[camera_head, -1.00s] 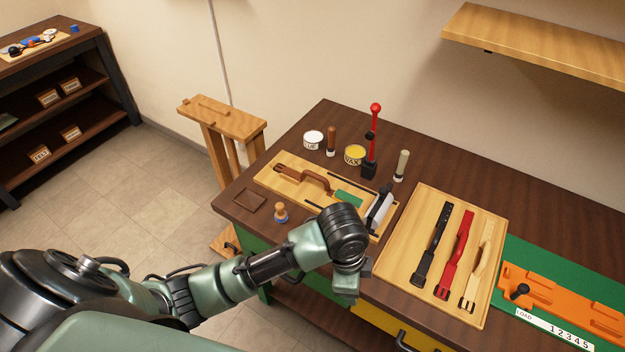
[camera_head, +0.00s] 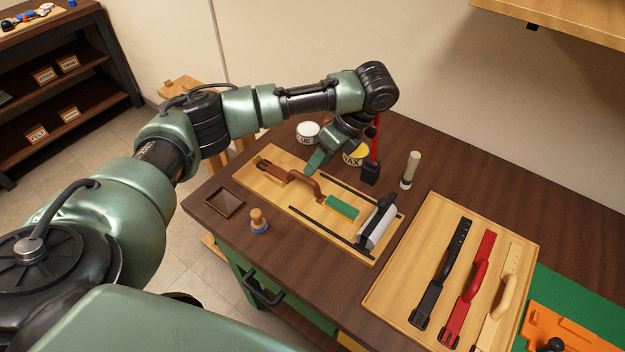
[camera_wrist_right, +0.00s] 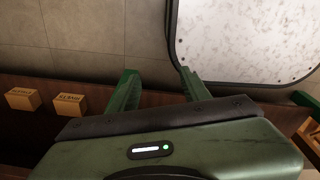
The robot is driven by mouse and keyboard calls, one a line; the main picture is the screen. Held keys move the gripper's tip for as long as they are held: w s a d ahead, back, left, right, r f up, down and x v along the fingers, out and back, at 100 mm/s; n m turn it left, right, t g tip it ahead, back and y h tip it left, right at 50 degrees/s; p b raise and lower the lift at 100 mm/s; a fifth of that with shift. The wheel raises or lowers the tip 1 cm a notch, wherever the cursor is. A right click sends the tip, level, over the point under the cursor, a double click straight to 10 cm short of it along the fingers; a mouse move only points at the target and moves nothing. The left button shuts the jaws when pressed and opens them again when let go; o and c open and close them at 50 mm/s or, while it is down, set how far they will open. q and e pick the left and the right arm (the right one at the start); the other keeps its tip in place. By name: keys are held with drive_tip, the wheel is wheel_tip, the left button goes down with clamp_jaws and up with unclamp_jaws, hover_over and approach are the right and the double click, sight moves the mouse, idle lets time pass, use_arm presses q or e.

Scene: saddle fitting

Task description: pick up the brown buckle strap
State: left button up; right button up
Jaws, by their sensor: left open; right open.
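The brown buckle strap (camera_head: 292,174) lies on a light wooden board (camera_head: 350,247) on the dark workbench in the head view. It has a dark buckle at its far left end and a raised, curved middle. My left gripper (camera_head: 315,165) hangs close above its right part, fingers pointing down; I see a gap to the strap but cannot judge it exactly. It is open; nothing shows in it. My right gripper (camera_wrist_right: 160,82) shows only in the right wrist view, open and empty, away from the strap.
A green block (camera_head: 342,208) and a grey-white clamp-like tool (camera_head: 377,222) sit on the same board. Behind my left gripper stand a wax tin (camera_head: 356,156) and a red-handled tool (camera_head: 371,170). Black, red and tan straps lie on another board (camera_head: 400,285).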

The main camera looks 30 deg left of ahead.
sight(305, 176)
use_arm(q)
drive_tip(key=shift+s+a+f+p, duration=0.15)
drive_tip(key=shift+a+f+p, duration=0.15)
drive_tip(key=shift+a+f, duration=0.45)
drive_tip(key=x, duration=0.1)
drive_tip(key=p+x, duration=0.1)
drive_tip(key=x, duration=0.1)
drive_tip(key=p+x, duration=0.1)
drive_tip(key=x, duration=0.1)
drive_tip(key=shift+s+f, duration=0.15)
drive_tip(key=shift+s, duration=0.15)
drive_tip(key=shift+a+f, duration=0.1)
drive_tip(key=shift+f, duration=0.1)
clamp_jaws()
use_arm(e)
drive_tip(key=shift+s+a+r, duration=0.1)
drive_tip(key=shift+s+r, duration=0.8)
drive_tip(key=shift+r, duration=0.05)
